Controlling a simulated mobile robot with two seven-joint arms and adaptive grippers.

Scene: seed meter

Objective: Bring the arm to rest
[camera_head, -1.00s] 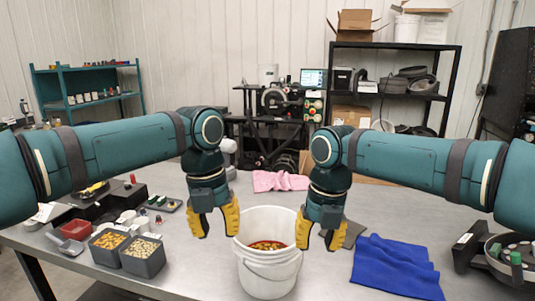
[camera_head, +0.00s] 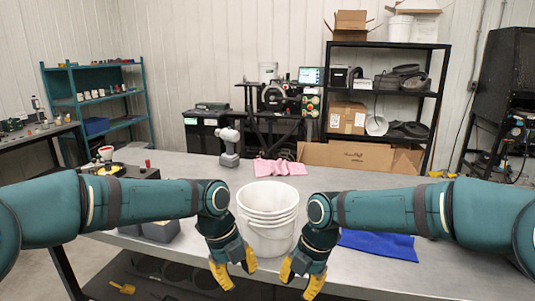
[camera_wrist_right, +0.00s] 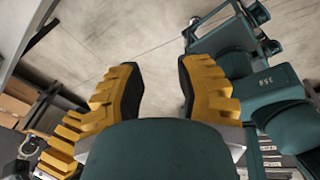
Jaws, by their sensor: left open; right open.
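My left gripper (camera_head: 234,268) hangs open and empty, with its yellow fingers pointing down. It is in front of the white bucket (camera_head: 268,239), on its left. My right gripper (camera_head: 302,279) also hangs open and empty, in front of the bucket on its right. Both arms are bent at the wrist and appear at the front edge of the table. In the right wrist view, the right gripper's yellow fingers (camera_wrist_right: 158,88) stand wide apart with only bare concrete floor between them. The bucket's contents are hidden from this angle.
The grey table (camera_head: 390,195) carries a blue cloth (camera_head: 380,244), a pink cloth (camera_head: 279,167) and a grey drill-like tool (camera_head: 229,147). Dark bins (camera_head: 160,231) are partly hidden behind my left arm. A black shelf (camera_head: 385,91) stands behind.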

